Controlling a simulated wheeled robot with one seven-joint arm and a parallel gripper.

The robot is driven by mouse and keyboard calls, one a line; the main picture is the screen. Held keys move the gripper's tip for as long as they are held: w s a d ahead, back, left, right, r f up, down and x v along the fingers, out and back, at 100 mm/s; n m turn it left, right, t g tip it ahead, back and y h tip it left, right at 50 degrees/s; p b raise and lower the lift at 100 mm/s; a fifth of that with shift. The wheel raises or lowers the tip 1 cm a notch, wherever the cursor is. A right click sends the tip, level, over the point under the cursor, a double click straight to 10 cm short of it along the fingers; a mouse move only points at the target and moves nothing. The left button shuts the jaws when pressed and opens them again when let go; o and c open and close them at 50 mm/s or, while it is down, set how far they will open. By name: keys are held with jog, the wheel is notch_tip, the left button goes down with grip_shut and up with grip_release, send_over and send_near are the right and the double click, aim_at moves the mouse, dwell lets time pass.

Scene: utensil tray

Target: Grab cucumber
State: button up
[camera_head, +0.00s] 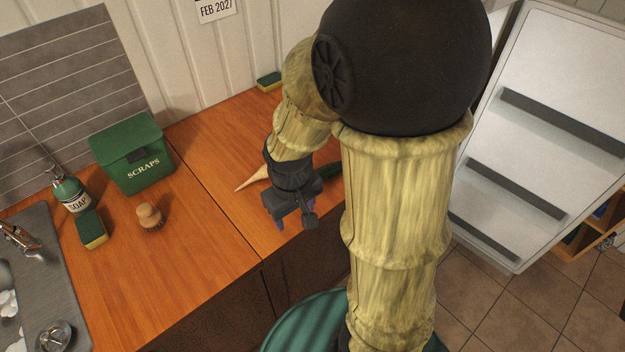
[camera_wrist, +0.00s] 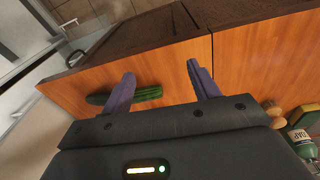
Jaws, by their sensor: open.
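A dark green cucumber (camera_head: 330,171) lies on the wooden counter, partly hidden behind my arm and gripper in the head view. In the wrist view the cucumber (camera_wrist: 149,93) lies crosswise near the counter edge, and the left finger hides part of it. One end shows left of that finger, and the other end reaches into the space between the fingers. My gripper (camera_head: 295,217) is open and empty, above the counter near its front edge. Its two purple fingers (camera_wrist: 160,74) are wide apart in the wrist view. I cannot tell the height gap between fingers and cucumber.
A pale tapered vegetable (camera_head: 253,180) lies just left of my gripper. A brush (camera_head: 150,217), a green scraps bin (camera_head: 133,158), a soap bottle (camera_head: 71,190) and a sponge (camera_head: 91,229) stand further left by the sink. A white fridge-like unit (camera_head: 540,110) is at right.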

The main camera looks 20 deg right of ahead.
jog(key=w+a+f+n+h, duration=0.1)
jog(key=n, duration=0.1)
jog(key=w+a+f+n+g+h, duration=0.1)
jog(key=w+a+f+n+g, duration=0.1)
jog(key=n, duration=0.1)
jog(key=shift+f+n+h, duration=0.3)
jog(key=shift+f+h, duration=0.1)
jog(key=w+a+n+h, duration=0.1)
jog(key=w+f+n+h, duration=0.1)
jog(key=n+h, duration=0.1)
jog(key=w+a+n+h, duration=0.1)
jog(key=n, duration=0.1)
jog(key=shift+a+f+p, duration=0.3)
jog(key=shift+f, duration=0.1)
jog(key=w+a+n+t+h, duration=0.1)
jog(key=a+n+h, duration=0.1)
jog(key=w+a+r+n+t+h, duration=0.1)
jog(key=w+a+n+t+h, duration=0.1)
jog(key=a, duration=0.1)
jog(key=w+a+n+t+h, duration=0.1)
jog(key=a+n+h, duration=0.1)
jog(key=n, duration=0.1)
jog(key=shift+w+a+r, duration=0.15)
jog(key=shift+a+r, duration=0.05)
jog(key=shift+d, duration=0.15)
jog(key=p+x, duration=0.2)
jog(key=x, duration=1)
jog(key=shift+w+f+p, duration=0.1)
jog(key=shift+p, duration=0.3)
